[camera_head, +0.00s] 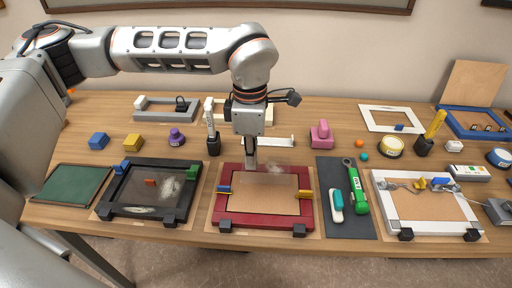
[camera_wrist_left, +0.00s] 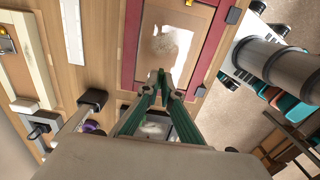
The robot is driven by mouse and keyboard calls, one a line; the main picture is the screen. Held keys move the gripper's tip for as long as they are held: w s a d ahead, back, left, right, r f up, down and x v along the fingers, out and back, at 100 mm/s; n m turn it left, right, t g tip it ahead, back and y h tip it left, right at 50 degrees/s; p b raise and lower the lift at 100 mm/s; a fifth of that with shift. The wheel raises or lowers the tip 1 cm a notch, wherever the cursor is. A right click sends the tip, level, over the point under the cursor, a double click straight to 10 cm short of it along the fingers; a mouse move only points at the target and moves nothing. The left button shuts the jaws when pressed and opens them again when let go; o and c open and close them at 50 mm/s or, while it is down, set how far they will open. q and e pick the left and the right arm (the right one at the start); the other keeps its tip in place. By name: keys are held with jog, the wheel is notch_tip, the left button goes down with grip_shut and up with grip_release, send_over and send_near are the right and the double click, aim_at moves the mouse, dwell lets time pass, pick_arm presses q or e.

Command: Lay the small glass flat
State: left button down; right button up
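The small glass (camera_head: 284,168) is a thin clear pane with a pale smudge-like reflection. It appears tilted over the far part of the red frame (camera_head: 225,207), with its upper part crossing the frame's far bar. Its exact outline is hard to see. My left gripper (camera_head: 250,167) points down at the frame's far side, with its fingertips close together at the pane's edge. In the left wrist view the fingertips (camera_wrist_left: 166,82) nearly meet, and the pale reflection (camera_wrist_left: 172,42) lies just beyond them, over the brown backing. My right gripper is not in view.
A black frame (camera_head: 105,202) stands left of the red frame. A dark mat (camera_head: 345,222) with a green-handled tool (camera_head: 356,193) and a white frame (camera_head: 385,206) lie to the right. A purple stamp (camera_head: 177,137) and a pink block (camera_head: 321,134) stand behind.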

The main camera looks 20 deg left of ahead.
pick_arm(q)
jog(key=shift+s, duration=0.25)
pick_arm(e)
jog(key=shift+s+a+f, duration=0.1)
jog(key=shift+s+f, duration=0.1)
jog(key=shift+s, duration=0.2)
pick_arm(q)
jog(key=shift+w, duration=0.1)
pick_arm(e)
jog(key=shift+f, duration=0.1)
pick_arm(q)
jog(key=shift+f+b, duration=0.8)
jog(key=shift+f, duration=0.05)
jog(key=shift+f+b, duration=0.6)
jog(key=shift+f, duration=0.3)
jog(key=shift+f+b, duration=0.75)
jog(key=shift+f, duration=0.5)
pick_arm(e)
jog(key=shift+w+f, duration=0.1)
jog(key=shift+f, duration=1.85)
pick_arm(q)
jog(key=shift+f, duration=0.15)
jog(key=shift+f+b, duration=0.3)
jog(key=shift+f, duration=0.05)
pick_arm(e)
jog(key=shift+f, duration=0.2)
